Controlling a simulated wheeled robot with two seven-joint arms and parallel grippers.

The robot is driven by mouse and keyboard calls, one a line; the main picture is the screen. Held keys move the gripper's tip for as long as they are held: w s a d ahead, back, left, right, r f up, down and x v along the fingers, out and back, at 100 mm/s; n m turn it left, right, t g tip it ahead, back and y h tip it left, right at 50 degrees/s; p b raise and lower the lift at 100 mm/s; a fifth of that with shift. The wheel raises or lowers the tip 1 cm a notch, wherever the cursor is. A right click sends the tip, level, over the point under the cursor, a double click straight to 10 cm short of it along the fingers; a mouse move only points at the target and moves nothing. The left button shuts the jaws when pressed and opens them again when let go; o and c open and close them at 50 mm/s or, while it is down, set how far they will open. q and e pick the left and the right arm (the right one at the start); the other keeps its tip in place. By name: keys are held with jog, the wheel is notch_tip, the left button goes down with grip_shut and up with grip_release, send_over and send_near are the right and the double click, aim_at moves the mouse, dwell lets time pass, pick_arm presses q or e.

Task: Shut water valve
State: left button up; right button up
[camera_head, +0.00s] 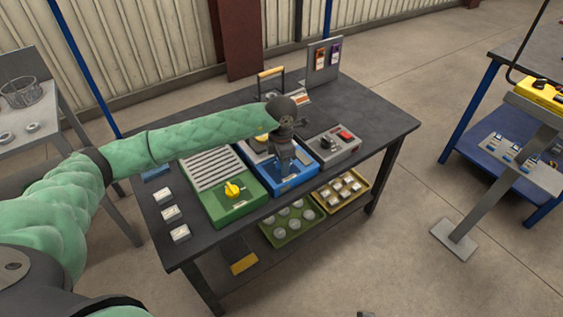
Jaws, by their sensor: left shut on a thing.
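A blue panel (297,181) lies on the dark workbench, between a green panel and a grey box. My left gripper (284,167) points down over the blue panel and is shut on the water valve there. The gripper hides most of the valve, so I cannot tell how its handle is turned. My right gripper is not in view.
The grey box (335,148) has a red switch. Several white blocks line the left of the workbench (372,112). Trays of round parts sit on its lower shelf.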

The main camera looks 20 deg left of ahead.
pick_arm(q)
jog(key=o, duration=0.7)
notch_tip(320, 180, up, 7)
jog(key=shift+r+b, duration=0.2)
jog(key=shift+b, duration=0.55)
jog(key=shift+r, duration=0.25)
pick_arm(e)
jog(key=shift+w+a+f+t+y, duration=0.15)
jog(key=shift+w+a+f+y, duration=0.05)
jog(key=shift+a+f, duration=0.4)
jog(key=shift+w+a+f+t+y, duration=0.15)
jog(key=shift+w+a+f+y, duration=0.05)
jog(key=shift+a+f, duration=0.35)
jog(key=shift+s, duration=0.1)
